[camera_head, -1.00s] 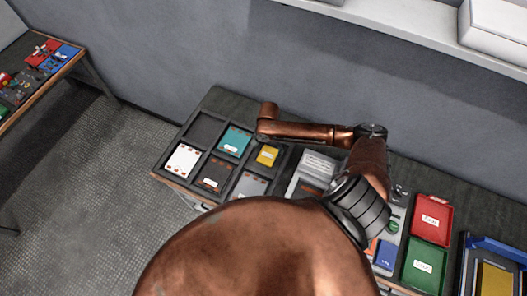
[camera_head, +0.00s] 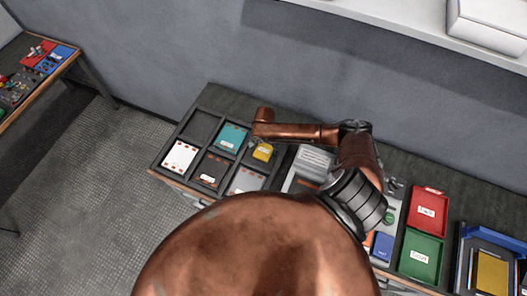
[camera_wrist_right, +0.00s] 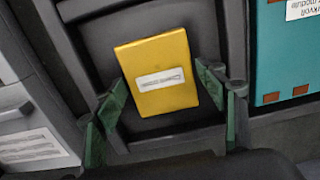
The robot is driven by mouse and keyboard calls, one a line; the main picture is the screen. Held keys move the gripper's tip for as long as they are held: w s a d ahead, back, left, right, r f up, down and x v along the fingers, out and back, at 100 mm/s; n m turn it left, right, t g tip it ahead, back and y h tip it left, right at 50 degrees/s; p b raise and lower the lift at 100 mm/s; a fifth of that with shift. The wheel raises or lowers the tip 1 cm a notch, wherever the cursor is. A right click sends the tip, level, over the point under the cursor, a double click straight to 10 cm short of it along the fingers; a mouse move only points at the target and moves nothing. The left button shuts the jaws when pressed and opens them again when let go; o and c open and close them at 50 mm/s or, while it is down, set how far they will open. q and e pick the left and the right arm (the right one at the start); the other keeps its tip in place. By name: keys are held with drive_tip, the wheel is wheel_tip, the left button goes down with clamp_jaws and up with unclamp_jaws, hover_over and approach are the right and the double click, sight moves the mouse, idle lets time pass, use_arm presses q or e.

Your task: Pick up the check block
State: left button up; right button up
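A yellow block (camera_head: 263,152) with a white label, which I take to be the check block, lies in a compartment of the dark sectioned tray (camera_head: 187,148). The label is too small to read. In the right wrist view the yellow block (camera_wrist_right: 157,55) lies flat between the two green-padded fingers of my right gripper (camera_wrist_right: 160,78). The fingers are spread apart, one on each side of the block, and do not visibly grip it. In the head view the right gripper (camera_head: 256,141) is small and dark at the arm's end over the tray. My left gripper is not in view.
A teal block (camera_head: 232,137), a white card (camera_head: 180,157) and a dark plate (camera_head: 211,170) fill neighbouring compartments. A red bin (camera_head: 428,210) and a green bin (camera_head: 421,256) stand to the right. My copper arm hides the table's front middle.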

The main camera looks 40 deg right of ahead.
drive_tip(key=c, duration=1.1)
drive_tip(key=shift+r, duration=0.15)
